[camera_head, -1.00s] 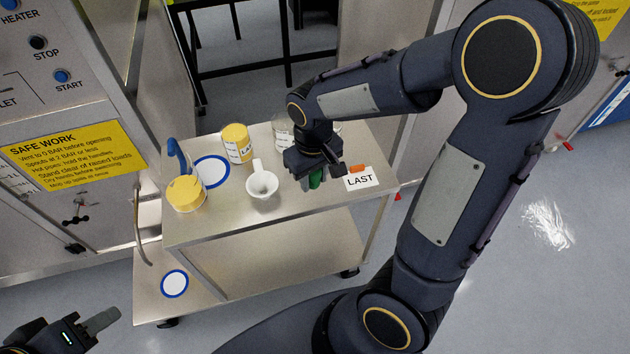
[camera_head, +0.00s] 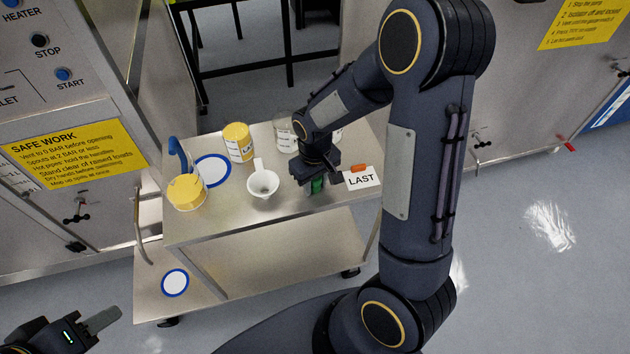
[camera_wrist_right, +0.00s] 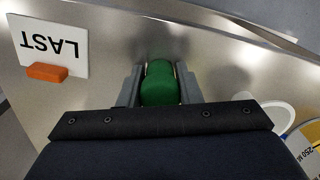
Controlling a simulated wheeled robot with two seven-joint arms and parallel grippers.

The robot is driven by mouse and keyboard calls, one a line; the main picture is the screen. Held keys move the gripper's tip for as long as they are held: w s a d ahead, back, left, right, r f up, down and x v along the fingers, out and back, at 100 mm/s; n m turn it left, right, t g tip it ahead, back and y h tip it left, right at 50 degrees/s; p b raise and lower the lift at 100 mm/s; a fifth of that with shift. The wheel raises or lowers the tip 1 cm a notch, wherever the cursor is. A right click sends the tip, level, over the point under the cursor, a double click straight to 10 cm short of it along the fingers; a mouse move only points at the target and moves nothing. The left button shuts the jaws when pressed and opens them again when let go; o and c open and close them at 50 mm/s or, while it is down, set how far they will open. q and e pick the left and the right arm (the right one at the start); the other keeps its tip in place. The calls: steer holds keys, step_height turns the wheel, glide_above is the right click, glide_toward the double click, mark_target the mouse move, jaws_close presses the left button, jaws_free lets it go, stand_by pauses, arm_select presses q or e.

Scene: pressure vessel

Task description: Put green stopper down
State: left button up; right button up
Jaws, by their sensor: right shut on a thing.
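The green stopper (camera_head: 317,186) is between the fingers of my right gripper (camera_head: 316,184), low over the trolley top, left of the LAST card. In the right wrist view the green stopper (camera_wrist_right: 160,84) sits between both fingers (camera_wrist_right: 160,88), which are shut on it. I cannot tell whether its lower end touches the trolley top (camera_head: 230,222). My left gripper (camera_head: 101,320) is at the bottom left corner, away from the trolley; only part of it shows, and its opening is unclear.
A white funnel (camera_head: 262,184), a yellow-labelled jar (camera_head: 238,142), a yellow-lidded jar (camera_head: 187,192) and glassware (camera_head: 284,135) stand on the trolley. The LAST card (camera_head: 362,178) has an orange piece (camera_head: 359,168) on it. Bare metal lies along the front edge.

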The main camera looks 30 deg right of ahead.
steer(key=o, duration=1)
steer(key=shift+f, duration=0.1)
steer(key=shift+c, duration=0.2)
step_height(320, 180, up, 12)
steer(key=shift+r+p, duration=0.2)
steer(key=shift+p, duration=0.25)
steer(key=s+a+r+m+t+y, duration=0.1)
steer(key=s+a+r+t+y, duration=0.1)
steer(key=s, duration=0.6)
steer(key=s+a+r+m+t+y, duration=0.1)
steer(key=s+a+r+t, duration=0.1)
steer(key=s, duration=0.7)
step_height(320, 180, up, 2)
steer(key=shift+r+t+y, duration=0.25)
steer(key=shift+t+y, duration=0.15)
steer(key=shift+t, duration=0.4)
steer(key=shift+a, duration=0.1)
